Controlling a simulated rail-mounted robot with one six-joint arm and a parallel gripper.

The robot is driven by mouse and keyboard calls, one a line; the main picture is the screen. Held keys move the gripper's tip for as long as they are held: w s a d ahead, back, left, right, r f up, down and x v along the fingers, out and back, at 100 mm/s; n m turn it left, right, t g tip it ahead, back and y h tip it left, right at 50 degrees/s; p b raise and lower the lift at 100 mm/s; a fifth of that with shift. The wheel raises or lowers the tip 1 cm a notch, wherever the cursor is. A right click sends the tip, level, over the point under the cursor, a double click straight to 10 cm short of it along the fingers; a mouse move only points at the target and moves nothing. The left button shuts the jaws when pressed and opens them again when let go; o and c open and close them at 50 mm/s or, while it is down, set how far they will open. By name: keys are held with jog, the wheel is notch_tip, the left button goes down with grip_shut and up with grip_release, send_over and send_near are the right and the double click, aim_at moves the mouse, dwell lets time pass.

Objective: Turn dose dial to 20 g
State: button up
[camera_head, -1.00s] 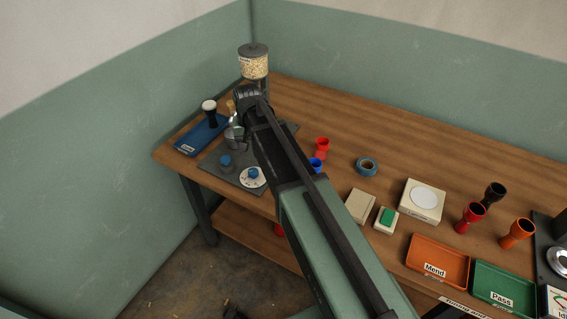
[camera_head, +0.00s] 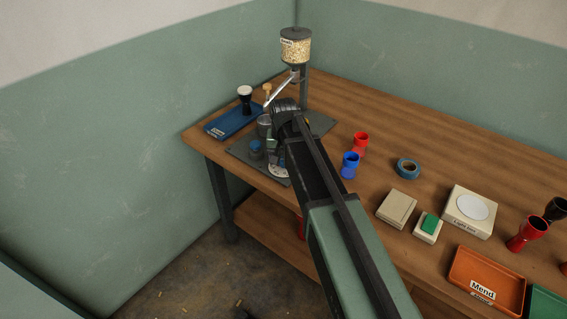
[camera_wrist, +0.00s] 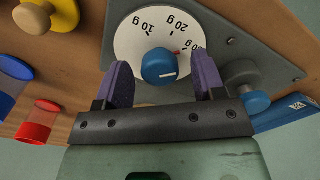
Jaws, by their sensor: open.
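The dose dial (camera_wrist: 131,43) is a white disc with a blue knob (camera_wrist: 158,66) at its middle, seen close up in the wrist view. Marks for 10 g and 20 g show on it, plus a third mark partly hidden by a finger. A small red pointer lies beside the knob, near the partly hidden mark, past 20 g. My gripper (camera_wrist: 164,80) is open, its purple fingers on either side of the knob; contact cannot be told. In the head view the dial (camera_head: 278,171) is mostly hidden behind my arm.
A second blue knob (camera_wrist: 248,88) stands on the grey plate (camera_wrist: 235,35) close to one finger. The grain hopper (camera_head: 295,47) and its post rise behind. A blue tray (camera_head: 228,122) lies left, and blue (camera_head: 349,166) and red (camera_head: 361,142) cups stand right.

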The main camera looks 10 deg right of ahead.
jog(key=shift+r, duration=0.1)
jog(key=shift+c, duration=0.4)
jog(key=c, duration=0.8)
jog(key=shift+c, duration=0.2)
jog(key=shift+n, duration=0.4)
jog(key=n, duration=0.9)
